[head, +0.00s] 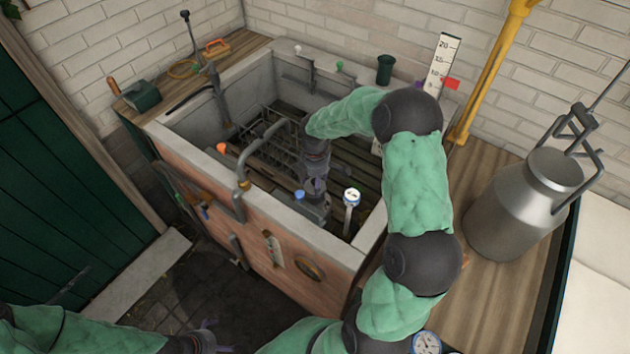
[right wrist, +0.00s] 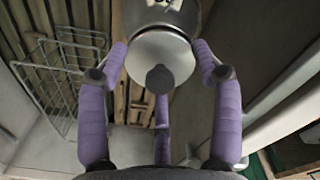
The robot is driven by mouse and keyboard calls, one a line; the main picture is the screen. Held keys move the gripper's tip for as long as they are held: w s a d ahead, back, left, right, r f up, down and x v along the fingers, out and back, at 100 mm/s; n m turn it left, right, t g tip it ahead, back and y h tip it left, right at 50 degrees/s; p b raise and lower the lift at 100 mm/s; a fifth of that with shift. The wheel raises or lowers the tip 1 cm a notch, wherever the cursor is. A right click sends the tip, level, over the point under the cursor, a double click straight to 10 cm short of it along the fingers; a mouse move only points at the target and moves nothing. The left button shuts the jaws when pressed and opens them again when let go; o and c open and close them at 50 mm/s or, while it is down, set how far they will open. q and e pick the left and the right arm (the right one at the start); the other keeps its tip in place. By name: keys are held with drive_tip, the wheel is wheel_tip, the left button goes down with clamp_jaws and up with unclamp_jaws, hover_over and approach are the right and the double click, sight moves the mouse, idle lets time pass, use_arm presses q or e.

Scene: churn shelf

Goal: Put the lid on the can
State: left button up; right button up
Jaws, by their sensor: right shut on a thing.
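A large grey metal can (head: 515,212) stands upright on the wooden counter at the right, with a wire handle and lever arms at its top. My right gripper (head: 315,190) reaches down into the stone trough near its front wall. In the right wrist view its purple fingers (right wrist: 160,75) are shut around a round silver piece with a dark knob, which looks like the lid (right wrist: 150,48). The lid is mostly hidden by the gripper in the head view. My left gripper (head: 208,340) is at the bottom edge, partly cut off, its opening unclear.
The stone trough (head: 290,232) has raised walls, with a wire rack (head: 270,140) and wooden slats inside. A white-topped gauge (head: 351,197) and a pipe (head: 240,190) rise at its front. A yellow post (head: 490,70) stands behind, left of the can.

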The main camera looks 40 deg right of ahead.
drive_tip(key=shift+f, duration=0.4)
idle(0.6)
drive_tip(key=o, duration=1.2)
wheel_tip(320, 180, up, 12)
